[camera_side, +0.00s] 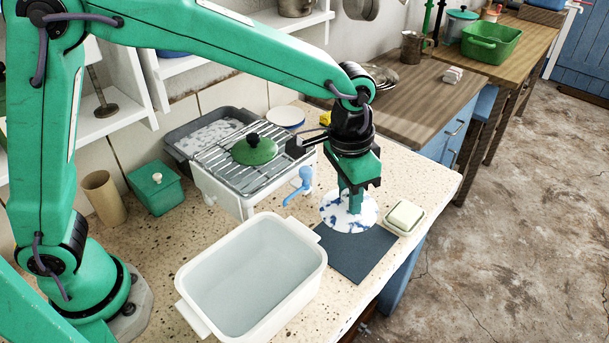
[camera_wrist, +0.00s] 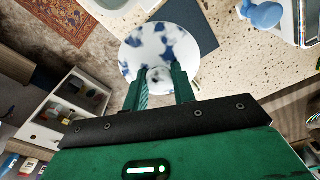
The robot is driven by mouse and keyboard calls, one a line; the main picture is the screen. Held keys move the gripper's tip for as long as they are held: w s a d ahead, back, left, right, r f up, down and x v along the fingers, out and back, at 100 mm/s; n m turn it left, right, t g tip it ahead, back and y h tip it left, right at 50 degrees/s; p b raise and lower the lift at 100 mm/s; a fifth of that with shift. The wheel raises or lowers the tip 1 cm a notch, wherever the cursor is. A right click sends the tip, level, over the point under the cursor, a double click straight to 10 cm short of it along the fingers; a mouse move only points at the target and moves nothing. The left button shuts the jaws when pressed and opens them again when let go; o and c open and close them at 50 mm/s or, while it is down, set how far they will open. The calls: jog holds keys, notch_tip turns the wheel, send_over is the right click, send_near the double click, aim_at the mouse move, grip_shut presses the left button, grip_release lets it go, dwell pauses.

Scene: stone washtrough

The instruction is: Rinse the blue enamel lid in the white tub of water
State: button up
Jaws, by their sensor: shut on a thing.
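The enamel lid (camera_side: 333,216) is round and white with blue patches. In the side view it is below my gripper (camera_side: 354,206), over or on the far end of the dark mat (camera_side: 362,258); I cannot tell if it touches the mat. The lid (camera_wrist: 150,45) also shows in the wrist view, just beyond the fingertips. The white tub (camera_side: 315,262) of water stands left of the mat, and nothing shows in the water.
A soap dish (camera_side: 418,229) with a bar of soap sits close right of the lid. The counter's front edge is beside the mat.

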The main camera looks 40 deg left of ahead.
jog(key=s+a, duration=0.3)
jog(key=s, duration=0.6)
jog(key=s+a, duration=0.3)
jog(key=s, duration=0.6)
jog(key=shift+r, duration=0.25)
jog(key=shift+a+f, duration=0.1)
jog(key=shift+f, duration=0.1)
notch_tip(320, 180, down, 9)
jog(key=shift+r, duration=0.2)
dwell(0.3)
jog(key=shift+r, duration=0.15)
dwell(0.9)
notch_tip(320, 180, up, 7)
dwell(1.1)
dwell(1.0)
